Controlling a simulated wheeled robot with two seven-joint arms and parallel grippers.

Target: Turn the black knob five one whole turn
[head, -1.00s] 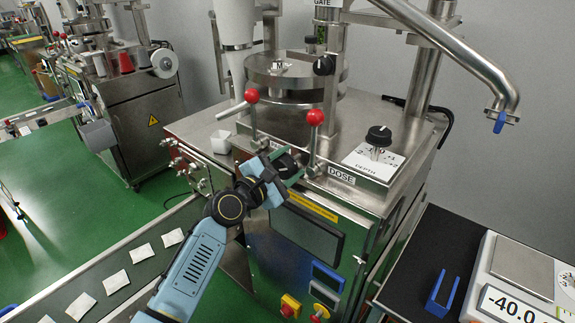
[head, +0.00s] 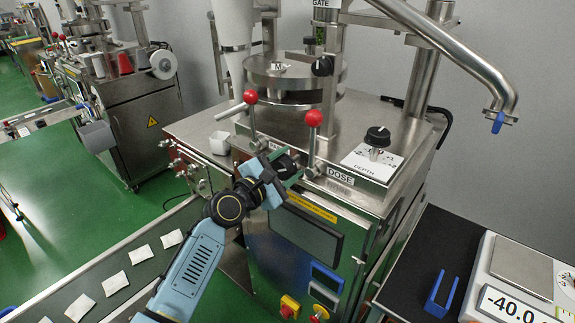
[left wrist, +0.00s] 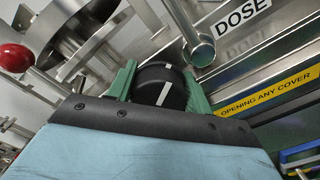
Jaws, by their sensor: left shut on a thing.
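My left gripper (head: 283,170) reaches in from the left to the front of the steel machine. In the left wrist view its green fingers (left wrist: 160,92) stand on both sides of a black knob (left wrist: 172,76) and are shut on it. The knob has a white line on its rim and face. In the head view this knob (head: 285,162) is partly hidden by the gripper, left of the DOSE label (head: 340,176). Another black knob (head: 377,135) stands on top of the machine over the DEPTH plate. My right gripper is not in view.
Two levers with red balls (head: 314,118) (head: 251,96) rise close to the gripper. A white cup (head: 220,143) stands on the machine top. A conveyor with white bags (head: 114,283) runs at lower left. A scale (head: 522,265) and blue holder (head: 441,292) are at right.

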